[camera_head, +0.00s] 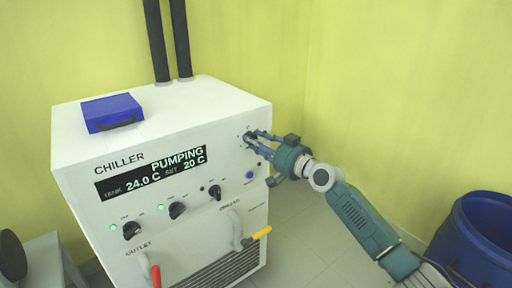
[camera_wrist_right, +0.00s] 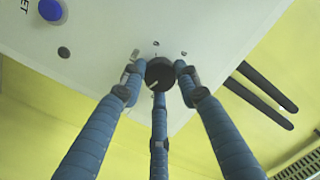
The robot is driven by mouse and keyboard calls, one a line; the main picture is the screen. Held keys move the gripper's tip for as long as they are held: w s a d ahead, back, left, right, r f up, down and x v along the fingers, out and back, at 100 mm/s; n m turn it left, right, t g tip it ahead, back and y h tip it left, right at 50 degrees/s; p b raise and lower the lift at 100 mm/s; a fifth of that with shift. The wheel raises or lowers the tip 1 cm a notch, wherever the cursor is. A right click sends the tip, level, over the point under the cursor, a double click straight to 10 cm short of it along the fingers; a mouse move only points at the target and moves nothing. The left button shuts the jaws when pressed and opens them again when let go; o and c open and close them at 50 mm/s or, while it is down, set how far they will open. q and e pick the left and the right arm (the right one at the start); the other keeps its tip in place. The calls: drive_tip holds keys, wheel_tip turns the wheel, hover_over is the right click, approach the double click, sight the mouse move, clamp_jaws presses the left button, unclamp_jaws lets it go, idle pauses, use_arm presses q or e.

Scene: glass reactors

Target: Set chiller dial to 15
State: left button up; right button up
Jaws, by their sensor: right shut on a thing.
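The white chiller (camera_head: 85,160) stands left of centre in the head view. Its black display (camera_head: 150,175) reads PUMPING, TANK 24.0 C and SET 20 C. My right gripper (camera_head: 252,138) reaches the upper right of the front panel, its fingers around a dial there. In the right wrist view the fingers of my right gripper (camera_wrist_right: 159,78) are closed around the black round dial (camera_wrist_right: 159,72). A light pointer mark shows on the dial, and small marks on the panel around it are too small to read. My left gripper is not in view.
Several black knobs (camera_head: 178,210) with green lights sit lower on the panel. A blue button (camera_head: 250,175) is below my right gripper. Red (camera_head: 155,278) and yellow (camera_head: 261,233) handled valves stick out below. A blue box (camera_head: 112,111) lies on top. A blue barrel (camera_head: 480,235) stands at right.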

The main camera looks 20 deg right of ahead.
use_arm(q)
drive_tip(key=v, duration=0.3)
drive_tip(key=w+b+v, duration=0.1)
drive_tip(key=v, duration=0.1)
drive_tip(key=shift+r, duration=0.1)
use_arm(e)
drive_tip(key=n, duration=0.7)
drive_tip(key=shift+f+n+h, duration=0.1)
drive_tip(key=shift+n+h, duration=0.2)
drive_tip(key=shift+h, duration=0.1)
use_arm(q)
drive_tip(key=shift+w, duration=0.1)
use_arm(e)
drive_tip(key=shift+a, duration=0.1)
drive_tip(key=o, duration=1.2)
drive_tip(key=shift+c, duration=0.2)
drive_tip(key=shift+s, duration=0.1)
drive_tip(key=v, duration=1.2)
